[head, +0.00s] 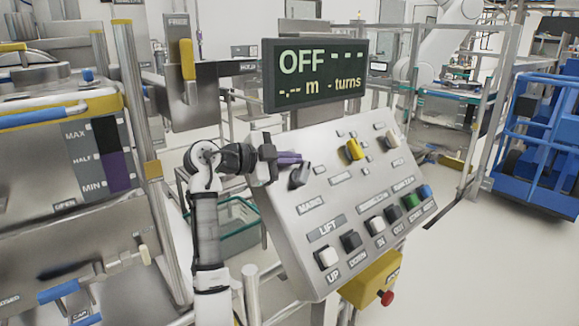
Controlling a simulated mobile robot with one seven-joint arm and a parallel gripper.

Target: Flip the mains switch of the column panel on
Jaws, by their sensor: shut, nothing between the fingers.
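The column panel (330,235) is a tilted grey board in the middle of the head view. Its mains switch (299,176) is a dark lever above the label MAINS, near the panel's upper left. My gripper (296,159) comes in from the left, with its purple fingers shut and empty. The fingertips are just above and left of the lever; I cannot tell whether they touch it. The display (315,97) above the panel reads OFF, with dashes for metres and turns.
A yellow switch (354,150) is to the right on the panel. Several push buttons, including UP (327,257), line its lower part. A yellow box with a red button (386,298) hangs below. A blue cart (543,140) stands at right; floor between is clear.

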